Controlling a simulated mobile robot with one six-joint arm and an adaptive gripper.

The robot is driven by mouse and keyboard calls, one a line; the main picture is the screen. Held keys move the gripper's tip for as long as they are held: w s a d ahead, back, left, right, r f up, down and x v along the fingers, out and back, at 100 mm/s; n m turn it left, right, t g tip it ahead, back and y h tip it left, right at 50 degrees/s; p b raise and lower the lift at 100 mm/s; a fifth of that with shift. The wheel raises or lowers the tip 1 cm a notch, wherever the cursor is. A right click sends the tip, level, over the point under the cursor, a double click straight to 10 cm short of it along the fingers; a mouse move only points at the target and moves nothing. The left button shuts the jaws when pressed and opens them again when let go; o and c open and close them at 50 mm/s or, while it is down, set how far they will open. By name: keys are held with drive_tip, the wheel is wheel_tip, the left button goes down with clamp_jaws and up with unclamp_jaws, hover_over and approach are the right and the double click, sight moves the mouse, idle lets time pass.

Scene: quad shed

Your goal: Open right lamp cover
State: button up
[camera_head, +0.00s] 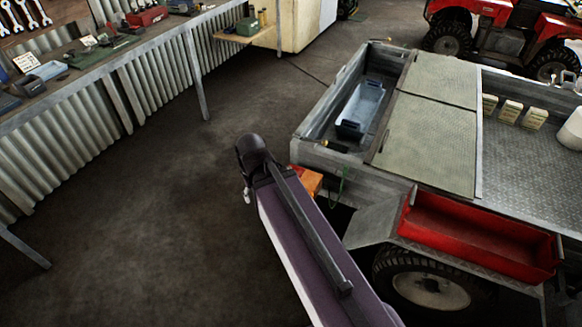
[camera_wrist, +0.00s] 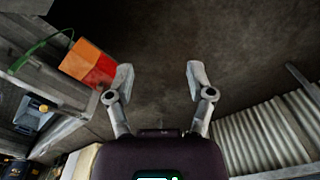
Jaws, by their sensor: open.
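A lamp with orange and red faces (camera_wrist: 88,64) is fixed at the trailer's end, at upper left in the wrist view. A green cord runs close beside it. In the head view the lamp (camera_head: 309,181) shows only in part, behind my arm. I cannot tell a separate cover edge on it. My gripper (camera_wrist: 158,68) is open, with nothing between its fingers. Its left finger appears just beside the lamp's red face in the wrist view; whether they touch is unclear. In the head view my arm hides most of the gripper.
The grey trailer (camera_head: 345,157) holds a blue-grey bin (camera_head: 362,107) and has a red open tray (camera_head: 475,240) on its side, above a wheel (camera_head: 430,288). A corrugated-front workbench (camera_head: 150,85) stands left. The concrete floor between them is clear. A red quad (camera_head: 490,35) stands behind.

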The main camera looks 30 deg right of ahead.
drive_tip(key=w+d+f+t+b, duration=0.1)
drive_tip(key=w+d+f+b, duration=0.25)
drive_tip(key=w, duration=0.35)
drive_tip(key=m+t+b, duration=0.1)
drive_tip(key=t+b, duration=0.3)
drive_tip(key=b, duration=0.3)
approach(289, 168)
drive_tip(key=shift+h, duration=0.3)
drive_tip(key=v, duration=0.5)
drive_tip(key=shift+w+a+r, duration=0.1)
drive_tip(key=shift+w+a, duration=0.1)
drive_tip(key=shift+w, duration=0.15)
drive_tip(key=b+x, duration=0.8)
drive_tip(key=x, duration=0.1)
drive_tip(key=b+x, duration=0.4)
drive_tip(key=shift+s+f+b, duration=0.15)
drive_tip(key=shift+f+b, duration=0.2)
drive_tip(key=shift+f, duration=0.15)
